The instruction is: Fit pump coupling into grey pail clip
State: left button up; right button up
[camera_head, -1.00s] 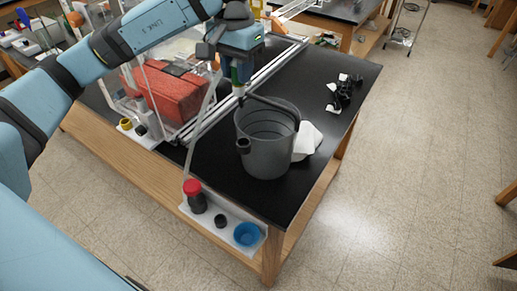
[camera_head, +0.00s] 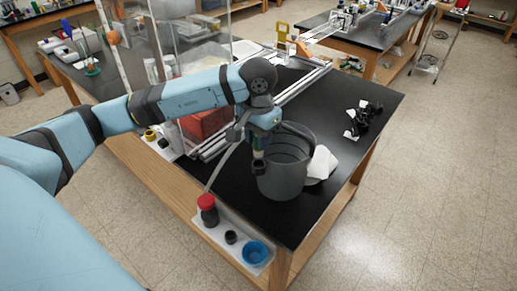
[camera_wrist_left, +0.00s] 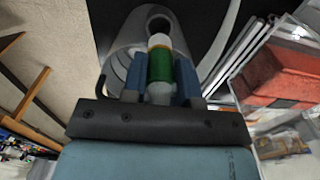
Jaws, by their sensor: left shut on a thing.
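The grey pail (camera_head: 284,182) stands on the black bench top; it also shows in the left wrist view (camera_wrist_left: 122,45). Its clip (camera_head: 258,167) is a dark ring on the pail's outer near-left side, partly hidden; its opening (camera_wrist_left: 160,22) shows in the wrist view. My left gripper (camera_head: 261,138) is shut on the pump coupling (camera_wrist_left: 160,68), a green-banded piece with a pale end. The coupling (camera_head: 259,147) is roughly upright at the clip, its tip overlapping the ring. I cannot tell whether the tip is inside it. My right gripper is out of view.
A grey hose (camera_head: 223,168) hangs beside the gripper. A white cloth (camera_head: 321,164) lies against the pail's right side. A white tray with a red-capped bottle (camera_head: 207,203) and a blue cup (camera_head: 255,252) is at the near edge. Black parts (camera_head: 367,115) lie far right.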

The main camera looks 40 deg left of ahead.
aim_at(258, 153)
pick_arm(q)
notch_tip(258, 153, down, 2)
jog(key=shift+f, duration=0.15)
notch_tip(258, 153, down, 3)
jog(key=shift+p, duration=0.5)
jog(key=shift+f, duration=0.1)
jog(key=shift+f, duration=0.1)
jog(key=o, duration=0.9)
